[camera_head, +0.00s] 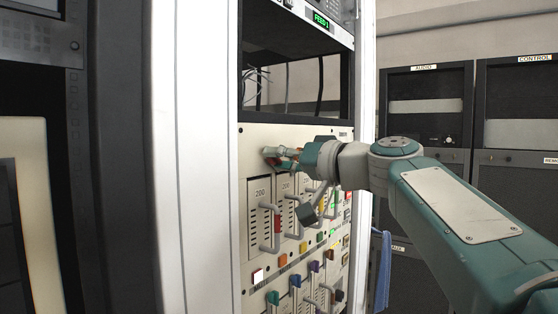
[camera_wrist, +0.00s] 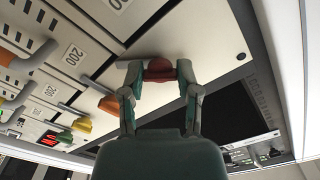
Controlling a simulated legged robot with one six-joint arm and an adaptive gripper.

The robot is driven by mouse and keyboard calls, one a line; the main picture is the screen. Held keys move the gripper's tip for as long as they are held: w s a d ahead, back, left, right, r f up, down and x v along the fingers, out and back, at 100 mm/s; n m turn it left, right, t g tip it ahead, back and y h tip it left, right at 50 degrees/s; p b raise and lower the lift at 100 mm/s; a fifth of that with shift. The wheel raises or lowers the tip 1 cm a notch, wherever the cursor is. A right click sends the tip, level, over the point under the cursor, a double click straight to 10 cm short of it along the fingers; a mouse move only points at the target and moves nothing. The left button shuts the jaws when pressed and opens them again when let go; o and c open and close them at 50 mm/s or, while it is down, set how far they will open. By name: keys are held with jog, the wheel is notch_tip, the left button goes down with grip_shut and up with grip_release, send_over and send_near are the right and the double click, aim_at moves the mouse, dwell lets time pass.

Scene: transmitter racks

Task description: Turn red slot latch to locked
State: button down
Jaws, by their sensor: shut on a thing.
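The red slot latch (camera_wrist: 161,69) shows in the wrist view between my gripper's two fingers (camera_wrist: 161,80), at the edge of a cream module panel. The fingers are shut on it from both sides. In the head view my gripper (camera_head: 284,158) is at the upper left of the module rack, at the top of the slots marked 200. Only a little red (camera_head: 275,162) shows there, mostly hidden by the fingers. I cannot tell from these views whether the latch stands at locked.
An orange latch (camera_wrist: 108,105) and a yellow latch (camera_wrist: 80,125) are close by on neighbouring slots. Grey handles (camera_head: 277,228) stick out from the modules below my gripper. A white rack post (camera_head: 195,160) stands at left. Dark racks (camera_head: 425,110) stand behind at right.

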jog(key=m, duration=0.5)
jog(key=shift+m, duration=0.3)
jog(key=shift+w+f+m, duration=0.1)
jog(key=shift+m, duration=2.2)
jog(key=shift+c, duration=1.6)
grip_release()
jog(key=shift+s+d, duration=0.3)
jog(key=shift+d, duration=0.15)
jog(key=v, duration=1.1)
